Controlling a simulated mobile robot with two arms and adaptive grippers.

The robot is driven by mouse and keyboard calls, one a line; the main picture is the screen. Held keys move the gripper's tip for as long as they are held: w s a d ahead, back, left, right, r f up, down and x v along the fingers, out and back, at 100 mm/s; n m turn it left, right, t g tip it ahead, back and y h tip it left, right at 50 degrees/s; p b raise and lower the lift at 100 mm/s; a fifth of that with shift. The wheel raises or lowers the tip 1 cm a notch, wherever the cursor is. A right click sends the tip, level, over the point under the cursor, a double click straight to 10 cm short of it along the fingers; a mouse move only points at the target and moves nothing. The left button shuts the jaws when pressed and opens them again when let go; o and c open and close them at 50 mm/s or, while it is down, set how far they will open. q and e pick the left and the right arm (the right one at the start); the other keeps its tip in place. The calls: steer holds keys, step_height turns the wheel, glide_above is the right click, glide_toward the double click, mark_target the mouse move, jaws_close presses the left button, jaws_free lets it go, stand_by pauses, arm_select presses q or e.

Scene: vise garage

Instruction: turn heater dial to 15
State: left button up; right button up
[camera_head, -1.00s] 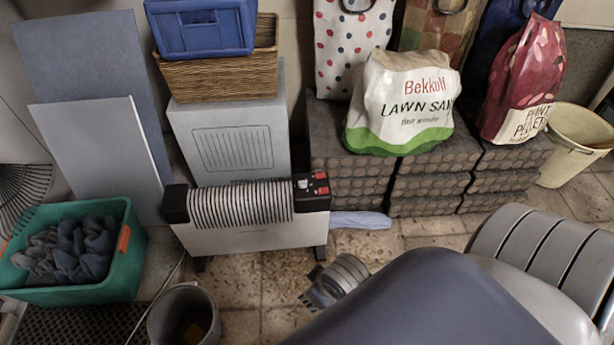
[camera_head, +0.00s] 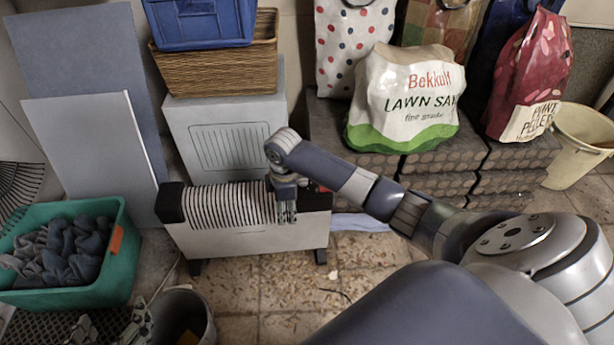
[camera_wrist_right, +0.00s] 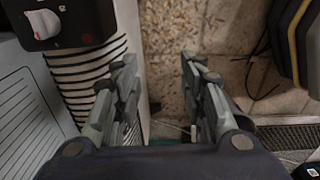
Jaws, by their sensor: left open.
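The white heater (camera_head: 245,241) with black end caps and a ribbed top stands on the floor left of centre. Its dial (camera_wrist_right: 43,23), a round knob with a white face on the black control panel, shows at the top left of the right wrist view. My right arm hides the dial in the head view. My right gripper (camera_head: 287,212) hangs at the heater's right end, pointing down. In the right wrist view its fingers (camera_wrist_right: 157,70) are apart and empty, to the right of the dial.
A green crate (camera_head: 120,262) of dark lumps stands left of the heater, and a grey bucket (camera_head: 196,302) stands in front. Stacked blocks (camera_head: 345,172) carrying bags stand behind to the right. A grey box (camera_head: 225,105) stands behind the heater. Floor right of the bucket is clear.

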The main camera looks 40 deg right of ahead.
step_height(320, 180, up, 9)
glide_above(303, 181)
steer(key=d, duration=0.1)
arm_select(q)
steer(key=w+d+r+t+h+b, duration=0.3)
steer(key=r+t, duration=0.5)
steer(key=r, duration=0.6)
arm_select(e)
steer(key=f, duration=0.2)
steer(key=f+p, duration=0.1)
steer(key=f, duration=0.2)
steer(key=shift+s+d, duration=0.15)
steer(key=shift+d, duration=0.05)
step_height(303, 181, down, 5)
steer(key=shift+f+b, duration=0.1)
steer(key=shift+b, duration=0.95)
steer(key=shift+f, duration=0.25)
arm_select(q)
step_height(303, 181, up, 10)
steer(key=s+t+h, duration=0.1)
steer(key=s+t, duration=0.2)
steer(key=t, duration=0.3)
steer(key=shift+m+h, duration=0.3)
steer(key=shift+d, duration=0.1)
arm_select(e)
steer(key=shift+c, duration=0.3)
jaws_close()
